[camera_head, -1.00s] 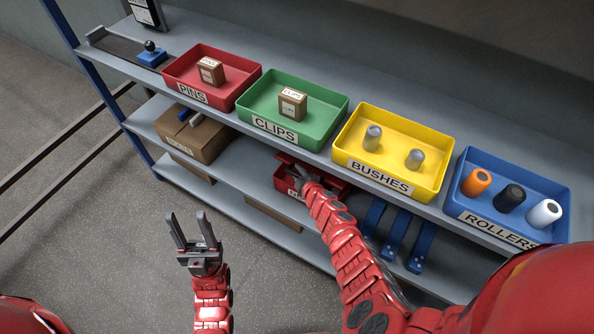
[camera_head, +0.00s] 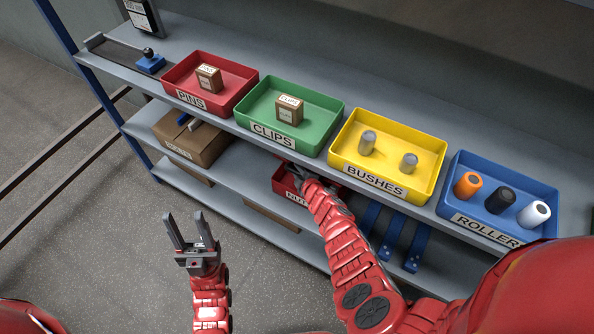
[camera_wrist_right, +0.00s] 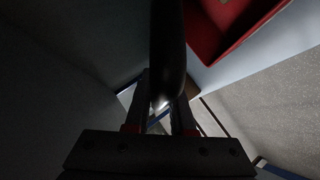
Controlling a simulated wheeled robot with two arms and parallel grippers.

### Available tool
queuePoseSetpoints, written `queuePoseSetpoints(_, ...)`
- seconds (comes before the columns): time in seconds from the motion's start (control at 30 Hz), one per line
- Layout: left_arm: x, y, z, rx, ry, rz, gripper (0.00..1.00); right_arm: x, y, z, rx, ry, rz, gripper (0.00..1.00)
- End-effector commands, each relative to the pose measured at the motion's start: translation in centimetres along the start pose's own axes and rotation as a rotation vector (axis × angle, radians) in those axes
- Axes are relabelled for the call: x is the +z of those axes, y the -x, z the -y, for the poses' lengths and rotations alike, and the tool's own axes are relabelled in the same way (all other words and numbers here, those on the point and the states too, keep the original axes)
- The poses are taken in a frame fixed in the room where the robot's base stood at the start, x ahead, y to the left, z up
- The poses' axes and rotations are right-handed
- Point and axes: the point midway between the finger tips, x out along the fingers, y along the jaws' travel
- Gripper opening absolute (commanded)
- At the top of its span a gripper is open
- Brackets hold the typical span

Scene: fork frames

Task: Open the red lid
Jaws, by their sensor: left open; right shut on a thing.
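A red box (camera_head: 284,184) labelled NUTS sits on the lower shelf below the green tray. My right forearm and the shelf above hide much of it, so I cannot tell how its lid stands. My right gripper (camera_head: 291,172) is at the top of this box, under the upper shelf. In the right wrist view its fingers are shut on a dark, rounded bar (camera_wrist_right: 168,45), probably a handle. A red walled piece (camera_wrist_right: 232,40) shows at the upper right there, apart from the fingers. My left gripper (camera_head: 184,216) is open and empty, in front of the shelves.
On the upper shelf stand the red PINS tray (camera_head: 246,78), green CLIPS tray (camera_head: 335,110), yellow BUSHES tray (camera_head: 435,150) and blue ROLLERS tray (camera_head: 545,190). A cardboard box (camera_head: 205,145) is left on the lower shelf. Blue strips (camera_head: 415,250) hang right of my right forearm.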

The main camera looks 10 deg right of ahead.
Motion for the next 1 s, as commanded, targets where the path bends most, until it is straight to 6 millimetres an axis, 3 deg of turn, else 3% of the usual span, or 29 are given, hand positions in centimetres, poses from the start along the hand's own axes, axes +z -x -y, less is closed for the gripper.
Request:
queuePoseSetpoints(0.03,0.0,0.0,0.0,0.000,0.000,0.000,0.50,0.2,0.0,-0.1,0.002,0.000,0.003,0.24)
queuePoseSetpoints(0.2,0.0,0.0,0.0,0.000,0.000,0.000,0.50,0.2,0.0,-0.1,0.001,0.000,0.003,0.52)
queuePoseSetpoints(0.63,-0.1,-0.5,0.0,0.000,0.000,0.000,0.50,0.0,0.6,-0.1,0.000,0.001,0.001,0.52)
queuePoseSetpoints(1.0,-0.5,-2.8,0.1,0.000,0.000,0.000,0.50,0.0,5.0,-0.1,-0.001,0.006,-0.001,0.52)
